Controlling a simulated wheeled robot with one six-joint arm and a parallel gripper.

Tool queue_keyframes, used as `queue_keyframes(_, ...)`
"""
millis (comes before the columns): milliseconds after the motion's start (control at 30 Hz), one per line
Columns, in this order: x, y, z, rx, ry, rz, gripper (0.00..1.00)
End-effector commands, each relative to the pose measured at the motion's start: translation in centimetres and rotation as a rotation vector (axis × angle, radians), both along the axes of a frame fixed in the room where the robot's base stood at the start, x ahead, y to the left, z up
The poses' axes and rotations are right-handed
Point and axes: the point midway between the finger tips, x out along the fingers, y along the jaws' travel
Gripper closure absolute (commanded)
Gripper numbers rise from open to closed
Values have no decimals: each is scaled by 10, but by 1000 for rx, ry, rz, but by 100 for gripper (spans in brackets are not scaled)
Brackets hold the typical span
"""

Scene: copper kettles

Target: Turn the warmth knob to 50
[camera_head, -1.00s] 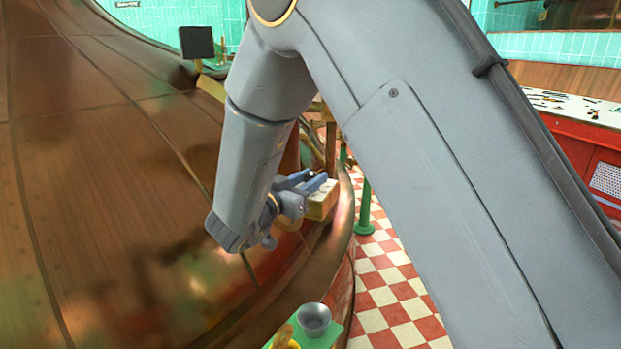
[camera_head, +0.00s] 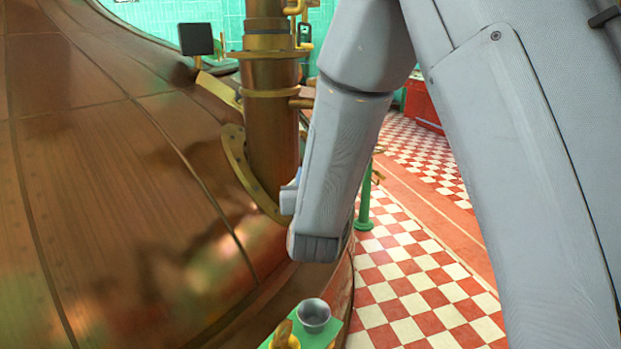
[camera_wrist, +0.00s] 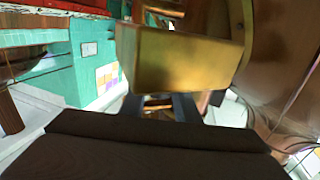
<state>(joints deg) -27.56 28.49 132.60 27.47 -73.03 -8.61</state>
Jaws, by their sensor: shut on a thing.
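My gripper (camera_wrist: 168,106) shows in the wrist view with its dark fingers beneath a brass box (camera_wrist: 185,58). The fingers are shut on a small brass-coloured part (camera_wrist: 157,103), which I take to be the warmth knob. Most of it is hidden by the box and fingers. No scale, number or pointer can be read. In the head view, only a small pale part of my gripper (camera_head: 288,198) shows at the left of my forearm. The box and the knob are hidden behind my arm there.
The large copper kettle (camera_head: 110,190) fills the left, with a vertical copper pipe (camera_head: 271,130) rising from it. A metal cup (camera_head: 314,315) stands on a green tray (camera_head: 340,333) at the bottom. A green post (camera_head: 364,200) stands on open checkered floor (camera_head: 410,270) at the right.

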Motion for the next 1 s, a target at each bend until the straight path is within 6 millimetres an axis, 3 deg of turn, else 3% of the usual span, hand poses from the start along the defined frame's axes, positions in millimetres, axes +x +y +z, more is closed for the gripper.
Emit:
queue_keyframes(533, 0, 0, 1, 0, -2, 26, 94)
queue_keyframes(567, 0, 0, 1, 0, -2, 26, 66)
queue_keyframes(633, 0, 0, 1, 0, -2, 26, 54)
queue_keyframes(1000, -3, 0, 1, 0, -1, 27, 53)
